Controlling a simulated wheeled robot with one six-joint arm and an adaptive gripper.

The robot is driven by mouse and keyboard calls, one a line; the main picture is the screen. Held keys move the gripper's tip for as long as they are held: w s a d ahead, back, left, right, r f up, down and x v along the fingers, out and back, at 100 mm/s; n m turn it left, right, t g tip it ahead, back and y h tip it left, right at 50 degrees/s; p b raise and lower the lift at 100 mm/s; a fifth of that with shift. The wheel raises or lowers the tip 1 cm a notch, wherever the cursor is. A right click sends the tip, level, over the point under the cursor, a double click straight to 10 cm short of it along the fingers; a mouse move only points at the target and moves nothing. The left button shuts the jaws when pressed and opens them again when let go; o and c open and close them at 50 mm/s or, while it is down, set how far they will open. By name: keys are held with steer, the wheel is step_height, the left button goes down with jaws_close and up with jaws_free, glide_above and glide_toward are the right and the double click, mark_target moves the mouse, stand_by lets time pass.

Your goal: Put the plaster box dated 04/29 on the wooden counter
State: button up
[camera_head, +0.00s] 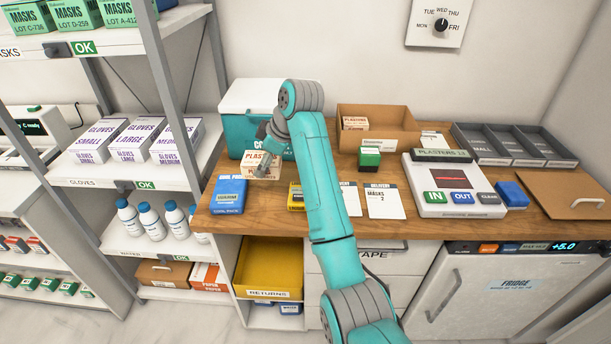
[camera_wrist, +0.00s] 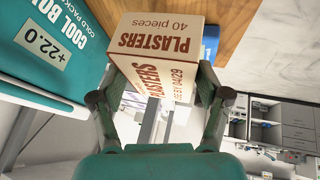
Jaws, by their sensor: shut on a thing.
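The plaster box (camera_head: 262,170) is white and brown-orange with brown lettering, in front of the teal cool box at the counter's left. In the wrist view the plaster box (camera_wrist: 160,38) reads "PLASTERS 40 pieces", with a date ending 04/29 on its side. My gripper (camera_head: 266,156) is shut on it; in the wrist view my gripper's fingers (camera_wrist: 158,98) lie on both its sides. The wooden counter (camera_head: 280,220) runs beneath. I cannot tell whether the box touches the wood.
The cool box (camera_head: 234,132) stands close behind. A blue cool pack (camera_head: 229,195) lies left-front, and a yellow item (camera_head: 296,197) to the right, partly behind my arm. Delivery cards (camera_head: 384,201), a cardboard tray (camera_head: 399,136) and a button panel (camera_head: 450,184) are farther right.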

mark_target(279, 173)
step_height(279, 173, down, 10)
steer(key=shift+d+r, duration=0.1)
stand_by(0.4)
steer(key=o, duration=1.2)
steer(key=shift+c, duration=0.2)
steer(key=v, duration=1.2)
